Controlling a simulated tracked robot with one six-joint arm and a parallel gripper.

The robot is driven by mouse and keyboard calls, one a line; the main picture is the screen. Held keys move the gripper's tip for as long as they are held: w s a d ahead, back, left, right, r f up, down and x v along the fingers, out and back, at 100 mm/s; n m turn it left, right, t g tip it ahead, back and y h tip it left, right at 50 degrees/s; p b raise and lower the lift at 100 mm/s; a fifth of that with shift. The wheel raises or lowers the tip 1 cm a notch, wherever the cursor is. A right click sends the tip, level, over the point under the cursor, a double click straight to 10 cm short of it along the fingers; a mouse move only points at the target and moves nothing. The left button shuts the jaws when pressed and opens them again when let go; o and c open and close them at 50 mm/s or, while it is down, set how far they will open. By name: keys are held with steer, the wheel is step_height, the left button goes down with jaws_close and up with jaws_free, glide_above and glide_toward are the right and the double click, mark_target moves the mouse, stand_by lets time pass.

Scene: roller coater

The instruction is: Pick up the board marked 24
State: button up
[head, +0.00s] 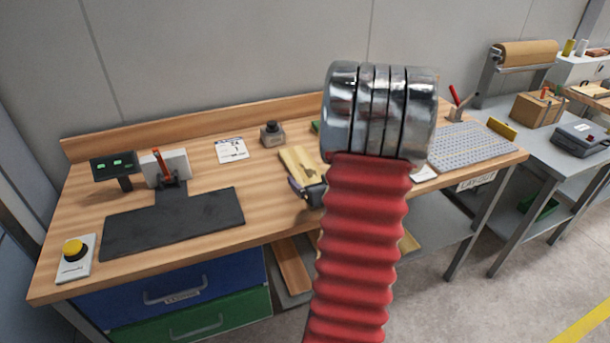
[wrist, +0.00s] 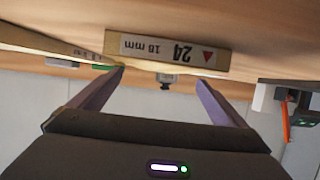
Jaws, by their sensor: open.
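The board marked 24 (wrist: 175,51) shows its end face in the wrist view, upside down, with "24", "18 mm" and a red triangle. In the head view a pale yellow board (head: 297,158) lies flat on the workbench; its label cannot be read there. My gripper (wrist: 161,77) is open, its two purple fingers spread below the board's end in the wrist picture. Nothing is between the fingers. They look apart from the board, but the exact gap cannot be told. In the head view my red-sleeved arm hides part of the area around the gripper.
A perforated grey plate (head: 470,146) is at the right. Bare wood lies left of the board.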

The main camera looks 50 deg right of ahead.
mark_target(306, 172)
steer(key=shift+x, duration=2.6)
steer(key=shift+f, duration=0.1)
steer(key=shift+c, duration=0.3)
steer(key=c, duration=1.2)
